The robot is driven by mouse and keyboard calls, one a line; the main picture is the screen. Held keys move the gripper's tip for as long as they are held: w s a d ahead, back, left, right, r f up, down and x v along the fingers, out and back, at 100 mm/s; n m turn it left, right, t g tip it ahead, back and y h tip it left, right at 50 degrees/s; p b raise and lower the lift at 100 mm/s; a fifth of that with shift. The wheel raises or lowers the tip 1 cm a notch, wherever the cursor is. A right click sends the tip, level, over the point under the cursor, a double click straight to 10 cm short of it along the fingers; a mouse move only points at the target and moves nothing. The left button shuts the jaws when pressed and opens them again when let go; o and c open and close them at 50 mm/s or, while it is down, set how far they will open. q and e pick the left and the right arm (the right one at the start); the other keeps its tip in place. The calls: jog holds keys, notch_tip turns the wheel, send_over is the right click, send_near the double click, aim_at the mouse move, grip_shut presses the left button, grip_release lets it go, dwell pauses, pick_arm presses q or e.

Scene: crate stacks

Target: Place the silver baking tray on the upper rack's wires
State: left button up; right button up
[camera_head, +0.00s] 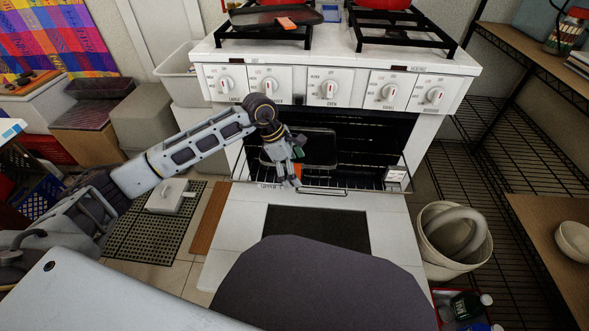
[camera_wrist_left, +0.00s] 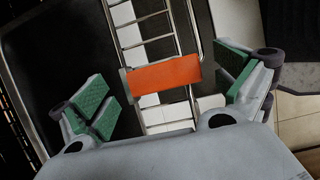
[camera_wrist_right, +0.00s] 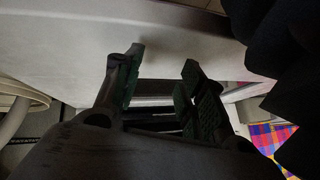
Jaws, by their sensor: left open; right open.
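A dark, silvery-rimmed baking tray (camera_head: 319,148) is inside the open oven, at the wire rack (camera_head: 345,184). My left gripper (camera_head: 297,165) reaches into the oven mouth, in front of the tray's left part. In the left wrist view, my left gripper (camera_wrist_left: 165,95) is open, with an orange tab (camera_wrist_left: 162,75) between and just beyond its green-padded fingers. I cannot tell whether the tab is fixed to the tray or the rack. My right gripper (camera_wrist_right: 158,95) is open and empty in the right wrist view; it is hidden in the head view.
The oven door (camera_head: 245,230) is folded down in front. A dark tray (camera_head: 262,17) with an orange tab lies on the stove top. A white bin (camera_head: 430,232) and wire shelving (camera_head: 500,160) stand to the right; a perforated mat (camera_head: 150,235) lies on the left floor.

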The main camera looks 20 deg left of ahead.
pick_arm(q)
jog(key=shift+r, duration=0.1)
jog(key=shift+a+r, duration=0.2)
jog(key=shift+r, duration=0.3)
pick_arm(e)
jog(key=shift+r, duration=0.2)
pick_arm(q)
jog(key=p+v, duration=0.4)
jog(key=v, duration=0.7)
pick_arm(e)
notch_tip(320, 180, up, 7)
jog(key=d+g+h, duration=0.1)
jog(key=shift+s+d+n+g, duration=0.2)
jog(key=shift+d+n+g, duration=0.1)
jog(key=shift+n, duration=0.1)
pick_arm(q)
jog(key=shift+s+d, duration=0.1)
